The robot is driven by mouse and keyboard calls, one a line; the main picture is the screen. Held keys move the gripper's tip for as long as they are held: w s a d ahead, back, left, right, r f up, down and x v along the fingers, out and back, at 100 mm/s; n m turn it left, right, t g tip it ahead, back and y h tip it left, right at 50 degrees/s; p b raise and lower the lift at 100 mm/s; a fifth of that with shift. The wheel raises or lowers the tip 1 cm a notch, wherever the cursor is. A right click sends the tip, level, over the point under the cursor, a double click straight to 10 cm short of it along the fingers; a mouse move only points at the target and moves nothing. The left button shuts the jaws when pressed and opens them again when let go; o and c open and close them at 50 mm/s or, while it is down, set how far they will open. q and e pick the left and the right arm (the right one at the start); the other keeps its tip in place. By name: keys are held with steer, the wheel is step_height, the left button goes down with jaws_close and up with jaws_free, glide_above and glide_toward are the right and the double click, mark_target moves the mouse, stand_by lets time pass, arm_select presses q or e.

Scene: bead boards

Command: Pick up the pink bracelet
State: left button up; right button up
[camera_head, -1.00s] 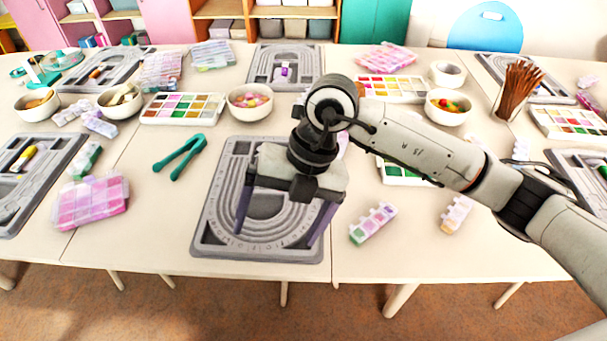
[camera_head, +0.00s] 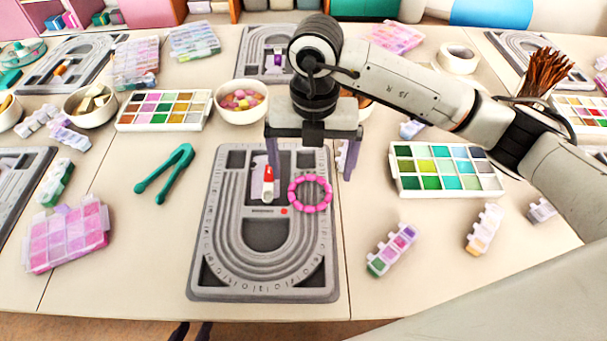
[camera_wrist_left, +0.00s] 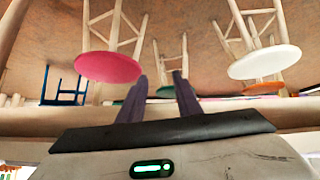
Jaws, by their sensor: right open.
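The pink bracelet (camera_head: 310,209), a ring of pink beads, lies on the right part of the grey bead board (camera_head: 205,275) in the head view. My right gripper (camera_head: 311,165) is above the far part of the board, its two fingers spread apart with nothing held. Its fingers are beyond the bracelet in the picture, and I see no contact. My left gripper (camera_head: 192,331) shows only as dark fingertips at the bottom edge of the head view. In the left wrist view its two fingers (camera_wrist_left: 160,78) are apart and empty, pointing toward stools and the floor.
A red-and-white tube (camera_head: 268,184) stands on the board, left of the bracelet. Green tweezers (camera_head: 165,172) lie to the left. A bead bowl (camera_head: 240,117) and paint-like trays (camera_head: 450,191) stand around. Bare table shows right of the board.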

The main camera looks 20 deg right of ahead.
steer(key=f, duration=0.3)
steer(key=shift+s+f, duration=0.3)
steer(key=shift+s, duration=0.1)
steer(key=shift+w+a+f+p, duration=0.1)
steer(key=shift+f+p, duration=0.15)
steer(key=shift+f, duration=1.2)
steer(key=shift+w+a+f+p, duration=0.1)
steer(key=shift+f+p, duration=0.15)
steer(key=shift+f, duration=1.2)
steer(key=c, duration=1.1)
